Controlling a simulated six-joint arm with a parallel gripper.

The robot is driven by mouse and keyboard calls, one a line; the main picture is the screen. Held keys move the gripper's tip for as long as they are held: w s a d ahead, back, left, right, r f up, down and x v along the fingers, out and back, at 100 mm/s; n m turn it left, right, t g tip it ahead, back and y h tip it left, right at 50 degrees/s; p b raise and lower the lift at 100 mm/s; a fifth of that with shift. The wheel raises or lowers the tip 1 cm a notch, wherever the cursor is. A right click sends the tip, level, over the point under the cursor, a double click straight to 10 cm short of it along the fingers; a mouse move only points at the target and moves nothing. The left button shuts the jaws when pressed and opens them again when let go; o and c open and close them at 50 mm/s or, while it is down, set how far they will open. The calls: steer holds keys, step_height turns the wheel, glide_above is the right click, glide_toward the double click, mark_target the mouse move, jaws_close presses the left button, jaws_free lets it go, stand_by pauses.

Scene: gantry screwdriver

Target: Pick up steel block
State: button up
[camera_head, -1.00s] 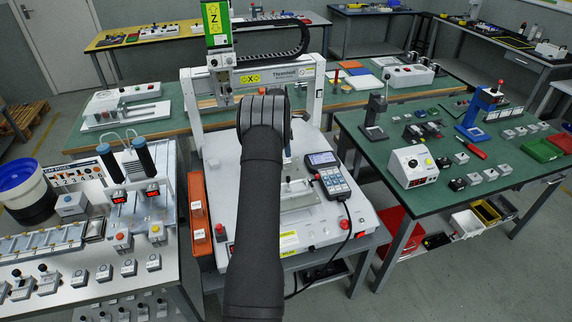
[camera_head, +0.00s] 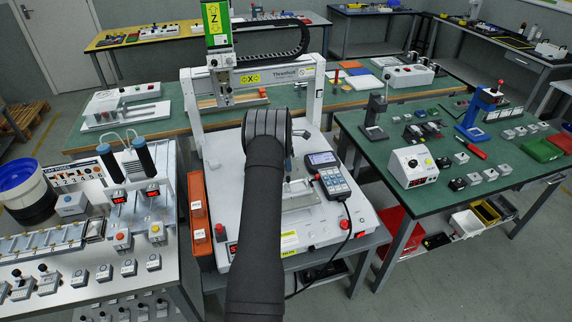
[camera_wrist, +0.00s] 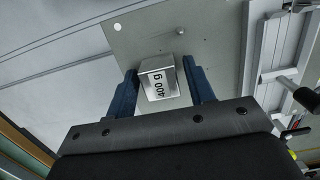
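The steel block (camera_wrist: 158,80), marked "400 g", shows in the wrist view between the two dark blue fingers of my gripper (camera_wrist: 162,85). The fingers stand apart, one on each side of it. A narrow gap shows between the block and the right finger; the left finger looks very close to the block. I cannot tell whether it touches. The block stands over a grey plate (camera_wrist: 120,45). In the head view my arm covers both the block and my gripper.
The gantry machine's white bed (camera_head: 225,165) lies under my arm, with the gantry frame (camera_head: 192,100) behind. A handheld pendant (camera_head: 333,180) lies to the right. Orange bins (camera_head: 199,220) stand at the left edge. A green table (camera_head: 440,125) is further right.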

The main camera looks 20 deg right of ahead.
jaws_close()
steer(key=shift+r, duration=0.1)
